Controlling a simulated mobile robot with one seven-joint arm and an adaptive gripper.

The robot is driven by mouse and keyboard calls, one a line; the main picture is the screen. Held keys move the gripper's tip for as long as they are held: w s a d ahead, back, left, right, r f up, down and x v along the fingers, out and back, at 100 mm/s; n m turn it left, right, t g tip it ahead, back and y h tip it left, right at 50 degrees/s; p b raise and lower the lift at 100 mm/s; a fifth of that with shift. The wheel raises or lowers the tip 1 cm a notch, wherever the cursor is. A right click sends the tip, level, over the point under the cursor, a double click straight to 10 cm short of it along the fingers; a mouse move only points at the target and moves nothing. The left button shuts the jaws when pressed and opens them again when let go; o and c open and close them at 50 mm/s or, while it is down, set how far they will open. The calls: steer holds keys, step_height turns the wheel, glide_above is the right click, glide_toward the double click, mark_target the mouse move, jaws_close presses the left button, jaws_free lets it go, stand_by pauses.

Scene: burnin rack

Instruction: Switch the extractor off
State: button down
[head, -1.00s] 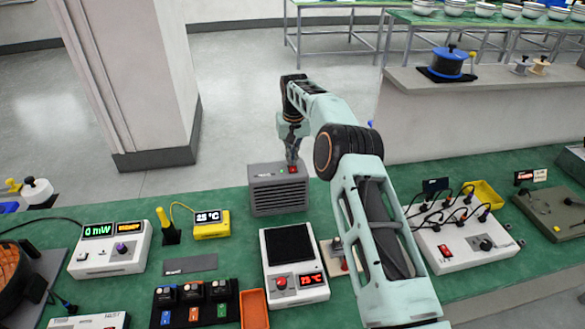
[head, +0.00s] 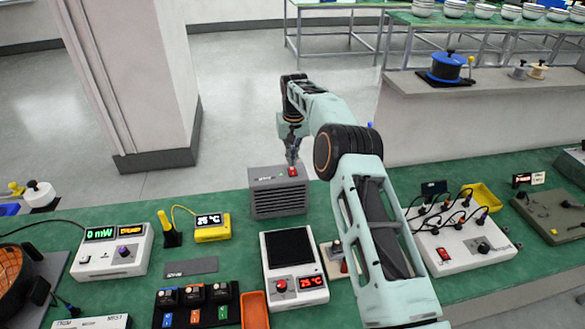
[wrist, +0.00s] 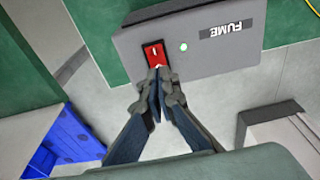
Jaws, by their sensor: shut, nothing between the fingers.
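The extractor is a grey louvred box (head: 278,198) at the back edge of the green bench in the head view. In the wrist view its grey top (wrist: 215,45) carries a label reading FUME, a lit green lamp (wrist: 184,47) and a red rocker switch (wrist: 155,54). The switch also shows red in the head view (head: 292,171). My gripper (wrist: 158,72) is shut and empty, with its tips at the near end of the rocker. I cannot tell whether the tips touch it. The tips hide the rocker's lower end.
A hotplate (head: 308,291) reading in °C stands in front of the extractor. A yellow meter (head: 212,228) is to its left, and a white power meter (head: 112,250) farther left. A white box with several cables (head: 463,241) is at right. A pillar (head: 150,80) rises behind the bench.

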mark_target(292, 169)
step_height(292, 169, up, 3)
steer(key=shift+f+p, duration=0.2)
steer(key=shift+p, duration=0.55)
steer(key=shift+r, duration=1)
steer(key=shift+r+b, duration=0.1)
steer(key=shift+b, duration=0.2)
